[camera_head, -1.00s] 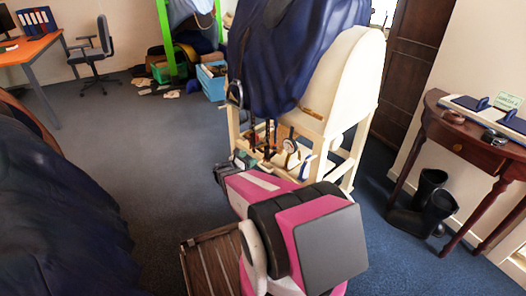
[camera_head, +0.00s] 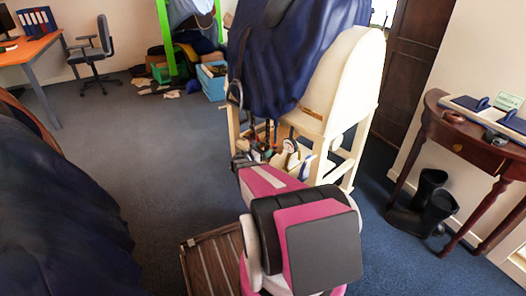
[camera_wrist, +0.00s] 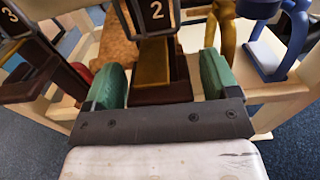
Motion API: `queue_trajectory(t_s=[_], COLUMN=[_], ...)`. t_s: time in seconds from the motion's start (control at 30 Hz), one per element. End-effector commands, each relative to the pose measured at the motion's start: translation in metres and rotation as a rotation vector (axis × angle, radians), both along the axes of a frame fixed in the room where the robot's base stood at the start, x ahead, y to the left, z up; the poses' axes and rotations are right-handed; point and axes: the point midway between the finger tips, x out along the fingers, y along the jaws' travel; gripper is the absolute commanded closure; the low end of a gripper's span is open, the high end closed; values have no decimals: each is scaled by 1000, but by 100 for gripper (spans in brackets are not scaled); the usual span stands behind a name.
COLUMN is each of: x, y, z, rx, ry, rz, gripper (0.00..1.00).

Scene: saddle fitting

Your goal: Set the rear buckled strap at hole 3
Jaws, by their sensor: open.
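My gripper (camera_wrist: 160,82) is open in the wrist view, with one green finger on each side of a dark brown strap end (camera_wrist: 160,92). A brass-coloured piece (camera_wrist: 154,62) shows on that strap. A dark plaque marked 2 (camera_wrist: 156,14) is just above it. A plaque marked 3 (camera_wrist: 10,18) is at the upper left, with another dark strap (camera_wrist: 35,85) below it. Whether the fingers touch the strap cannot be told. In the head view, dark straps (camera_head: 250,138) hang below the blue-draped saddle form (camera_head: 285,55); my gripper is mostly hidden there. Buckle and holes cannot be made out.
The cream wooden stand (camera_head: 350,85) has legs and rails close around my gripper. Yellow (camera_wrist: 226,30) and blue (camera_wrist: 268,50) hooked parts are right of it in the wrist view. A side table (camera_head: 470,145) and black boots (camera_head: 430,200) are to the right. Open floor lies left.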

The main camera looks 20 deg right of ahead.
Motion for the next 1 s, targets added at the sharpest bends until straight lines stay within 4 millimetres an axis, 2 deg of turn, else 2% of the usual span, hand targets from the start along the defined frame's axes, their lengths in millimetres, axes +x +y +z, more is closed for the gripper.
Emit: queue_trajectory(t_s=[0.13,0.17,0.33,0.37,0.5,0.73,1.0], x=[0,0,0,0,-1,-1,0], y=[0,0,0,0,1,1,1], z=[0,0,0,0,4,31,33], rx=[0,0,0,0,0,0,-1], ry=[0,0,0,0,0,-1,0], rz=[0,0,0,0,0,0,0], gripper=[19,26,81,87,87,87,87])
